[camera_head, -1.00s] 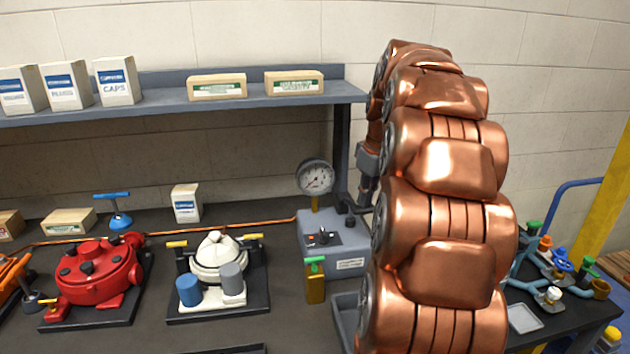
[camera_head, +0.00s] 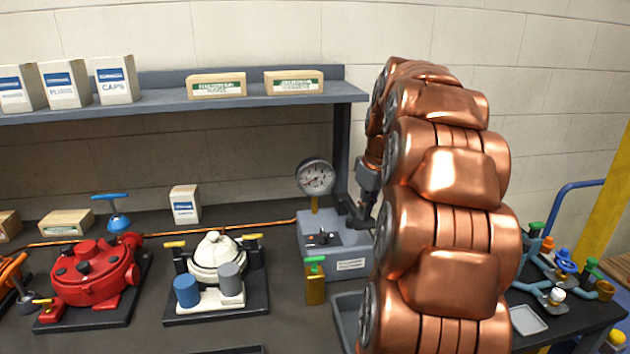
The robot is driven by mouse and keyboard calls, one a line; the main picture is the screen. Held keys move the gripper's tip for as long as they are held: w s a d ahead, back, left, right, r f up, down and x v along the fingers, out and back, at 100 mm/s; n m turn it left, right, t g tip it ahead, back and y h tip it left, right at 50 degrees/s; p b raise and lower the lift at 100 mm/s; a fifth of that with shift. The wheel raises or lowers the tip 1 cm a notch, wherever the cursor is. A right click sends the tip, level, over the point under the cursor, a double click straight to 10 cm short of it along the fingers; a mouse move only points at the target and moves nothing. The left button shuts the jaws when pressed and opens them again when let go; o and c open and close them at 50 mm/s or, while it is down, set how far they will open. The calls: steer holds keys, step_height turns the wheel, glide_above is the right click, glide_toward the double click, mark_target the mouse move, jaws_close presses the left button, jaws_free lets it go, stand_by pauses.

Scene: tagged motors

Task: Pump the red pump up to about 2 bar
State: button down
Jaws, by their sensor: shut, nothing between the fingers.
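The red pump (camera_head: 92,277) sits on a black base plate at the left of the bench. A blue T-shaped handle (camera_head: 113,205) stands just behind it. A round dial gauge (camera_head: 315,177) stands on a brass stem by a grey control box (camera_head: 335,240); its needle is too small to read surely. My gripper (camera_head: 344,213) is shut and empty, low over the back right of the control box, right of the gauge stem and far from the red pump. My arm hides part of the bench, and the gripper hides the box's black knob.
A white pump (camera_head: 214,262) with blue and grey cylinders stands between the red pump and the box. A brass block with a green top (camera_head: 315,282) is in front of the box. A shelf (camera_head: 180,105) with cartons hangs above. A copper tube (camera_head: 170,234) runs along the back.

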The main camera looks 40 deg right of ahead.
steer(key=shift+f+b, duration=0.45)
steer(key=shift+f, duration=0.55)
steer(key=shift+r+p, duration=0.8)
steer(key=shift+r, duration=1.8)
